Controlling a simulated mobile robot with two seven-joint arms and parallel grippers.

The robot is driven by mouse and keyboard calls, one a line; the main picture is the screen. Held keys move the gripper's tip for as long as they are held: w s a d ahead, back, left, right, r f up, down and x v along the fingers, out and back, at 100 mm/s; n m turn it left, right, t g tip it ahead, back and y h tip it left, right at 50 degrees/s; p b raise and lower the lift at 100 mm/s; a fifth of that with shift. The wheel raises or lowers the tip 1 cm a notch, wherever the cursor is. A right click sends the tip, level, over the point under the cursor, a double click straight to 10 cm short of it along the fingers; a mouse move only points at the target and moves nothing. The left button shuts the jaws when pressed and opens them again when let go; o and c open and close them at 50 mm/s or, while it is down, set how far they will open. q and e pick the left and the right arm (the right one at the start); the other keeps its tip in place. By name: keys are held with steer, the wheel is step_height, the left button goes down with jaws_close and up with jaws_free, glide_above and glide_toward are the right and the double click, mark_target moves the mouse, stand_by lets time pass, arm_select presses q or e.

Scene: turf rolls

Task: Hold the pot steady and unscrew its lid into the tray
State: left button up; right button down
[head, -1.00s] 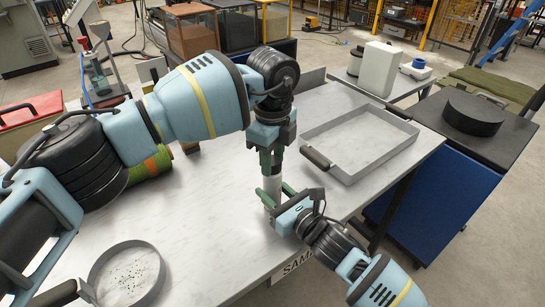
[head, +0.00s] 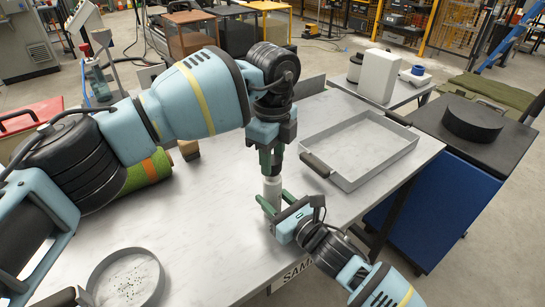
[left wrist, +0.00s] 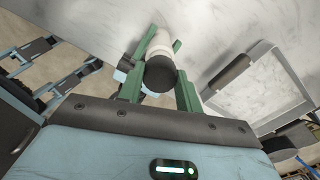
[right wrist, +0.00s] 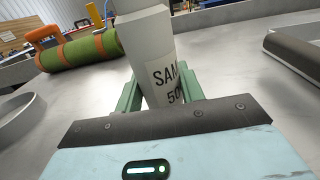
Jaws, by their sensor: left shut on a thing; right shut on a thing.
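The pot (head: 272,188) is a slim pale grey cylinder standing upright near the table's front edge. Its printed label shows in the right wrist view (right wrist: 166,80). My right gripper (head: 273,203) is shut around the pot's body from the side. My left gripper (head: 270,160) points down from above and is shut on the lid. The lid (left wrist: 160,73) shows as a dark disc between its fingers in the left wrist view; in the head view the fingers hide it. The tray (head: 385,167) is shallow, grey and empty, to the right of the pot, with dark handles.
A round grey dish (head: 92,280) with dark specks lies at the front left. A green and orange roll (head: 145,172) lies behind my left arm. A side table (head: 400,90) with a white box stands behind the tray. Bare tabletop lies left of the pot.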

mark_target(273, 159)
arm_select(q)
steer(key=shift+r, duration=2)
arm_select(e)
steer(key=c, duration=0.8)
jaws_free()
steer(key=shift+s, duration=0.1)
arm_select(q)
steer(key=shift+f, duration=0.5)
arm_select(e)
steer(key=v, duration=1)
steer(key=shift+s+d+f, duration=0.1)
steer(key=shift+s+d, duration=0.05)
steer(key=shift+d, duration=0.05)
arm_select(q)
steer(key=shift+f, duration=0.1)
arm_select(e)
steer(key=shift+s+d, duration=0.45)
steer(key=shift+s, duration=0.1)
